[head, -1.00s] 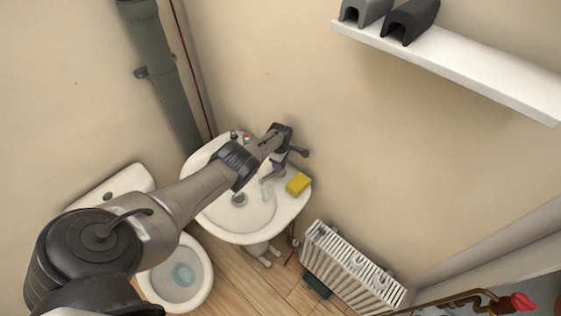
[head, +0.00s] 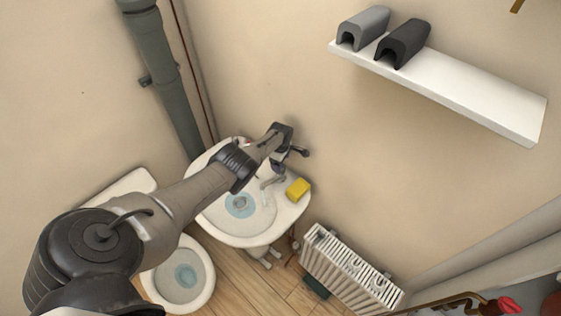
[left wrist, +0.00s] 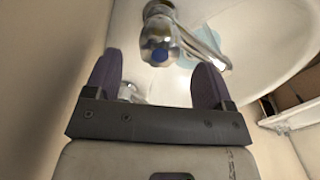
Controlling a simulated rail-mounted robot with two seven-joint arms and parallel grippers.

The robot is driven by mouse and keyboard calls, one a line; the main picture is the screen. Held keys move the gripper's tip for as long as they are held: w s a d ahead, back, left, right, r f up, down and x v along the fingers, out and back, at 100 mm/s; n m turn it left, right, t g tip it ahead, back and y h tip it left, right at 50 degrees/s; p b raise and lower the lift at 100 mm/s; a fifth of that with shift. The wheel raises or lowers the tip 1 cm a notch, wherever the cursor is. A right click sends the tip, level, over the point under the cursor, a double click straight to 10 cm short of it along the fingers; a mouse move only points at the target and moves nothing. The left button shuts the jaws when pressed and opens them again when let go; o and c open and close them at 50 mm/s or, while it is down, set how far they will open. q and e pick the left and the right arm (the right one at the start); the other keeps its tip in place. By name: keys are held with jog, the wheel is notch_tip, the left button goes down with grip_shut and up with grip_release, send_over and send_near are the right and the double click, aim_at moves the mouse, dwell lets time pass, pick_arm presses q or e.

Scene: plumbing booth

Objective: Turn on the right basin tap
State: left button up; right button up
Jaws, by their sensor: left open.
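The white basin (head: 262,228) stands against the wall, with pale blue water (head: 240,205) around its drain. Its chrome spout (head: 270,183) shows beside my arm. My left gripper (head: 288,152) is over the back of the basin, and my arm hides much of the tap area. In the left wrist view, my left gripper (left wrist: 157,80) is open with its two purple fingers apart. A chrome tap body with a blue-marked end (left wrist: 160,50) shows between and beyond the fingertips. A smaller chrome part (left wrist: 130,92) lies between the fingers, partly hidden. I cannot tell whether either finger touches the tap.
A yellow sponge (head: 298,189) sits on the basin's right rim. A white radiator (head: 345,270) stands to the right and a toilet (head: 205,290) to the left. A grey pipe (head: 165,80) runs up the wall. A shelf (head: 470,100) holds two arched blocks.

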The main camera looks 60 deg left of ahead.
pick_arm(q)
notch_tip(320, 180, up, 10)
jog(key=p, duration=0.6)
jog(key=shift+f, duration=0.25)
